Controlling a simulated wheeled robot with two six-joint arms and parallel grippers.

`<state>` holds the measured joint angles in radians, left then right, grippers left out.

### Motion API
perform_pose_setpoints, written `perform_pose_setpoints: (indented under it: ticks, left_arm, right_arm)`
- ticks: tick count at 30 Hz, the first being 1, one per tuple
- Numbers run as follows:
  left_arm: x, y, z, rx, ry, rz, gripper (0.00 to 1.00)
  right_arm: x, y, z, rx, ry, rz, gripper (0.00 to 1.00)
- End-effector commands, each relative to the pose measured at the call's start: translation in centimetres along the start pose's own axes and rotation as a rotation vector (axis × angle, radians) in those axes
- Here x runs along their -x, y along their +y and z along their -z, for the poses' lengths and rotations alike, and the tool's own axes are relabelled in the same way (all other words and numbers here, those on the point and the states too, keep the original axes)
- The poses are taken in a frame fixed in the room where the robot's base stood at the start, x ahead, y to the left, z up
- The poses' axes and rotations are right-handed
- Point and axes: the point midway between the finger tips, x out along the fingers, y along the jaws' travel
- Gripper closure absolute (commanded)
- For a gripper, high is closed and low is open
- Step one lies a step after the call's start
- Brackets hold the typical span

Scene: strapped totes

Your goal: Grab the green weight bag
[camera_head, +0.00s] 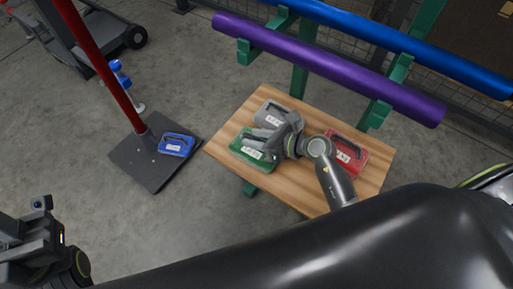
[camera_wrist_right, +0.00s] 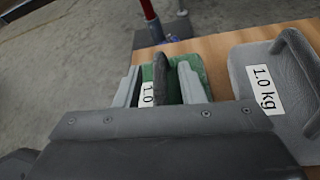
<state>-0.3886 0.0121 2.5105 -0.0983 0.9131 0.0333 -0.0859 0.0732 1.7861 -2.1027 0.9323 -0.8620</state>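The green weight bag (camera_head: 242,153) lies at the left front of the wooden table in the head view, with a white label on it. My right gripper (camera_head: 272,138) is over its edge, hiding part of it. In the right wrist view the green bag (camera_wrist_right: 146,73) shows between the two grey fingers of my right gripper (camera_wrist_right: 159,70). Its dark handle (camera_wrist_right: 162,72) stands between the fingers with gaps on both sides, so the gripper is open around it. My left gripper (camera_head: 38,235) is at the lower left, away from the table; its fingers are unclear.
A grey 1.0 kg bag (camera_head: 270,108) lies beside the green one, close to my right gripper. A red bag (camera_head: 350,150) lies at the table's right. A blue bag (camera_head: 176,145) is on a black base plate with a red pole (camera_head: 97,55). Purple roll (camera_head: 320,62) runs behind the table.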

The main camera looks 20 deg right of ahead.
Motion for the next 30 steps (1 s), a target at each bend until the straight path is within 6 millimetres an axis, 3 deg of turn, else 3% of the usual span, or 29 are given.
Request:
perform_pose_setpoints:
  ticks: [1, 8, 30]
  left_arm:
    - [0.0, 0.0, 0.0, 0.0, 0.0, 0.0, 0.66]
    - [0.05, 0.03, 0.01, 0.0, -0.002, -0.005, 0.66]
    - [0.1, 0.06, -0.02, 0.001, -0.006, -0.01, 0.66]
  right_arm:
    - [0.02, 0.0, 0.01, 0.0, 0.0, 0.0, 0.71]
    - [0.04, -0.01, 0.02, 0.0, 0.0, 0.0, 1.0]
    - [0.06, -0.01, 0.05, 0.0, 0.0, 0.0, 1.0]
